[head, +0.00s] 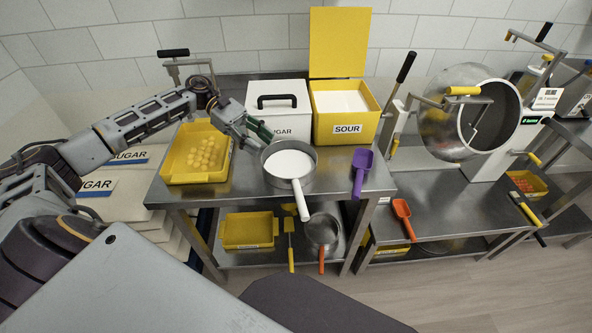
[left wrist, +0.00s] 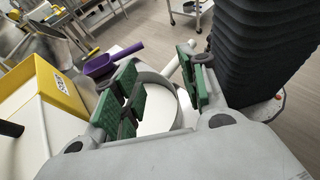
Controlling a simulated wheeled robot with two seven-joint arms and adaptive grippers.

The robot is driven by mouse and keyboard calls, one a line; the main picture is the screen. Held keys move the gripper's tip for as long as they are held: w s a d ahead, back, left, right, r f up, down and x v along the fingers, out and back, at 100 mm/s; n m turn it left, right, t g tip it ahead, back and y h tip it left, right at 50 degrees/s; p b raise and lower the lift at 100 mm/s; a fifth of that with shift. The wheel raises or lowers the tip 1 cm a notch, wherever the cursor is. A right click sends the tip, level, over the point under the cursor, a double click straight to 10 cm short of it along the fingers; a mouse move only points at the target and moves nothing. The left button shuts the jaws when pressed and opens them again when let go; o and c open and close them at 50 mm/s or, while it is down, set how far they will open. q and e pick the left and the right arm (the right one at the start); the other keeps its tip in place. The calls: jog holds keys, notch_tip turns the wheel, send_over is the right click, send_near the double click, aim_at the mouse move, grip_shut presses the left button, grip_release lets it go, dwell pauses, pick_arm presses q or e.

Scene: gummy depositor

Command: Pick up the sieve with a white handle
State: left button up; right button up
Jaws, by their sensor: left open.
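The sieve with a white handle (head: 302,200) is a round metal rim with a white inside, lying on the steel table near its front edge. Its handle points toward me, past the edge. My left gripper (head: 254,137) is open at the sieve's upper left side, close to the rim. In the left wrist view, the sieve (left wrist: 155,115) shows beyond and between the spread green fingers of my left gripper (left wrist: 158,85). Part of the rim is hidden there by the fingers. I cannot tell whether they touch it. My right gripper is not in view.
The lower shelf holds a yellow box (head: 247,229) and an orange-handled pan (head: 322,230).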

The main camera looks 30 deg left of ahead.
aim_at(267, 170)
pick_arm(q)
jog(key=f, duration=0.7)
jog(key=shift+a+f+p, duration=0.2)
jog(key=shift+p, duration=0.1)
jog(key=shift+d+f, duration=0.55)
jog(key=shift+d, duration=0.05)
jog(key=shift+s+d+f, duration=0.1)
jog(key=shift+d+f, duration=0.15)
jog(key=shift+d, duration=0.35)
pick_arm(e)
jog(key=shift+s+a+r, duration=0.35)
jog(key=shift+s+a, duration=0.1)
pick_arm(q)
jog(key=shift+p, duration=0.3)
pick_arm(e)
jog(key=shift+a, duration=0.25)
